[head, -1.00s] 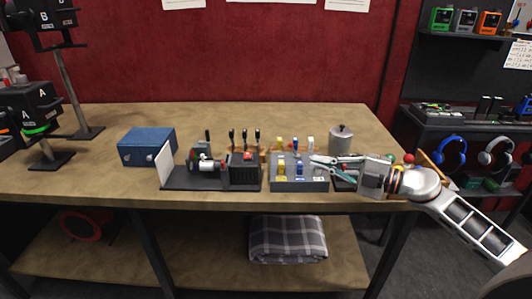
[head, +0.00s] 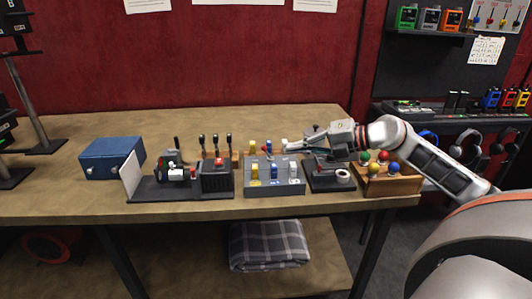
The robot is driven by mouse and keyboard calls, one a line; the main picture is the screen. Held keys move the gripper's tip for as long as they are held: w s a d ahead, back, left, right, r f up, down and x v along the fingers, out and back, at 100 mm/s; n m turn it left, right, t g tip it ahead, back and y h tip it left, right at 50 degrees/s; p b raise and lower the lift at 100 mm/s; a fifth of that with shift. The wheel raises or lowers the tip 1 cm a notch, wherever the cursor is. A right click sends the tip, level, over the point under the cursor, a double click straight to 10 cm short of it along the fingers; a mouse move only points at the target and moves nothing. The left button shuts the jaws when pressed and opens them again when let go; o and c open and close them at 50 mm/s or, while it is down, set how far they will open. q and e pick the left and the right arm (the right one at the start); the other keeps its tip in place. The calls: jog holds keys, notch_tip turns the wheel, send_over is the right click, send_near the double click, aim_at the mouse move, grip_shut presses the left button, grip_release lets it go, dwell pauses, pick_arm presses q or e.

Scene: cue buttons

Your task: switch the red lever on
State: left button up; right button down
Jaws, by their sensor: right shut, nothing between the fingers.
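Red parts show on a black box (head: 218,176) of the dark device, which has a red top (head: 219,162). My left gripper is out of view.
A blue box (head: 112,158) and a white panel (head: 132,175) stand at the left. Several black-handled levers (head: 215,142) stand behind the black box. A wooden box (head: 387,184) with coloured balls is below my right arm. The table's front strip is clear.

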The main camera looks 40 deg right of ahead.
jog(key=b+x, duration=0.1)
jog(key=x, duration=0.7)
jog(key=shift+w, duration=0.15)
jog(key=shift+x, duration=0.75)
jog(key=shift+d, duration=0.15)
